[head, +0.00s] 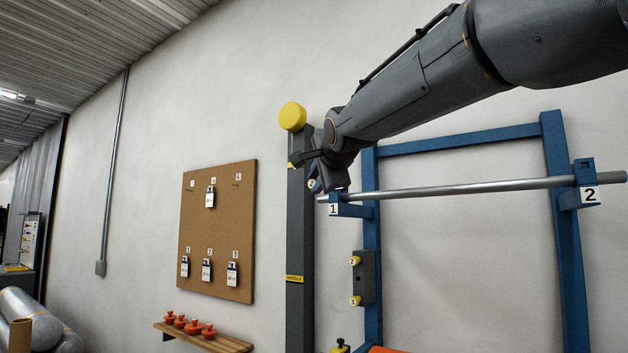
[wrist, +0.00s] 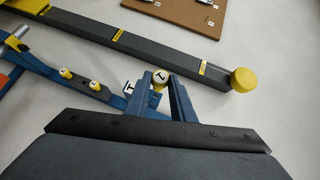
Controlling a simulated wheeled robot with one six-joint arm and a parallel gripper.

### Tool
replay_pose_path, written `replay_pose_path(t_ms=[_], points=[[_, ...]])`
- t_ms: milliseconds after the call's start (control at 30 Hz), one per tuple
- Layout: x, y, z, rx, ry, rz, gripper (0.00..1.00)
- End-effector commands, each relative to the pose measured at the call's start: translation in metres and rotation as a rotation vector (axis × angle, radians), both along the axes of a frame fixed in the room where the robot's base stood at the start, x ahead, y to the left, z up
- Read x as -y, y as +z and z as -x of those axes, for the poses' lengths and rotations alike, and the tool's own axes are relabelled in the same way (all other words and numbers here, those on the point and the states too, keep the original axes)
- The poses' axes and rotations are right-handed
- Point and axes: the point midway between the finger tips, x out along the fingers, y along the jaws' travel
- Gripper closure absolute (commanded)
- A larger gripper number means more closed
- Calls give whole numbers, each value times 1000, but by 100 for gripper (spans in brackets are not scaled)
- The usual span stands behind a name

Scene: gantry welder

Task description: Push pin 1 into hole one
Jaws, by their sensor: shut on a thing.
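My gripper (head: 327,182) is at the left end of the metal bar, just above the blue bracket with plate 1 (head: 333,209). In the wrist view my gripper (wrist: 162,80) has its two blue fingers shut on pin 1 (wrist: 160,76), whose round knob with a "1" shows between the tips. The pin's shaft is hidden. Part of a white number plate (wrist: 130,87) shows just left of the fingers. Hole one cannot be made out, and I cannot tell whether the pin touches the bracket. Pin 2 (head: 354,260) and pin 3 (head: 355,300) sit in a grey block (head: 368,278).
The metal bar (head: 460,188) spans from bracket 1 to bracket 2 (head: 586,180) on the blue frame (head: 560,240). A dark column (head: 299,235) with a yellow cap (head: 292,116) stands close left. A tag board (head: 218,225) and a wooden shelf with orange knobs (head: 205,338) are further left.

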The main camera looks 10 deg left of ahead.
Motion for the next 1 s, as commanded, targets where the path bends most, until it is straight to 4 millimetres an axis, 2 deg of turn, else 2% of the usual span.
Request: replay_pose_path(t_ms=[267, 1000], points=[[0, 0, 0, 0, 0, 0, 100], [8, 1, -19, -1, 0, 0, 100]])
